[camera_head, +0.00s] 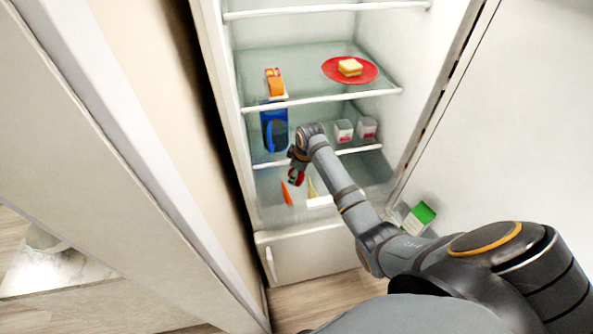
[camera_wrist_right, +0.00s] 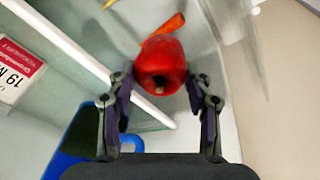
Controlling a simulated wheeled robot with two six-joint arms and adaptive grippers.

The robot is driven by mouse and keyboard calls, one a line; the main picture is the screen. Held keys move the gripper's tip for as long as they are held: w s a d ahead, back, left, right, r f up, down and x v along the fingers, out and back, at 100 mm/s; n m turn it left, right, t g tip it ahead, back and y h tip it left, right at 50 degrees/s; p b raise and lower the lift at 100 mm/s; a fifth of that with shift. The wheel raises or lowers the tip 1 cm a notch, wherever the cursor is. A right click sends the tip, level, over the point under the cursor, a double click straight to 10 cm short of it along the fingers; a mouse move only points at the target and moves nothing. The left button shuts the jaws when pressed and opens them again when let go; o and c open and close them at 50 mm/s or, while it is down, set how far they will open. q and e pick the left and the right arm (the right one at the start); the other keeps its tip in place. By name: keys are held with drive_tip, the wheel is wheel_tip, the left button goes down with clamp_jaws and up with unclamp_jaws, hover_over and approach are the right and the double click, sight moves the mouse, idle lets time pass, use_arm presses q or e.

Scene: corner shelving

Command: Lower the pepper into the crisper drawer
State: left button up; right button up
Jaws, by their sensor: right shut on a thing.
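The red pepper (camera_head: 297,177) is held in my right gripper (camera_head: 298,165) inside the open fridge, above the lowest compartment. In the right wrist view the pepper (camera_wrist_right: 162,65) sits between the two fingers of the gripper (camera_wrist_right: 163,88), with its stem end facing the camera. The crisper drawer (camera_head: 268,212) seems to be this bottom space under the lowest shelf; its walls are hard to make out. An orange carrot (camera_head: 286,195) lies there below the pepper, and it also shows in the wrist view (camera_wrist_right: 172,26). My left gripper is not in view.
A pale yellow long item (camera_head: 312,187) lies near the carrot. A red plate (camera_head: 334,74) is higher up. A green-topped carton (camera_head: 419,217) is at the door side.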

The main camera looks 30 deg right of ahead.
sight(301, 182)
wheel_tip(301, 182, down, 10)
drive_tip(key=b, duration=0.5)
idle(0.9)
drive_tip(key=shift+f+b, duration=0.6)
drive_tip(key=shift+f, duration=0.2)
idle(0.8)
drive_tip(key=o, duration=1.3)
drive_tip(key=v, duration=1.2)
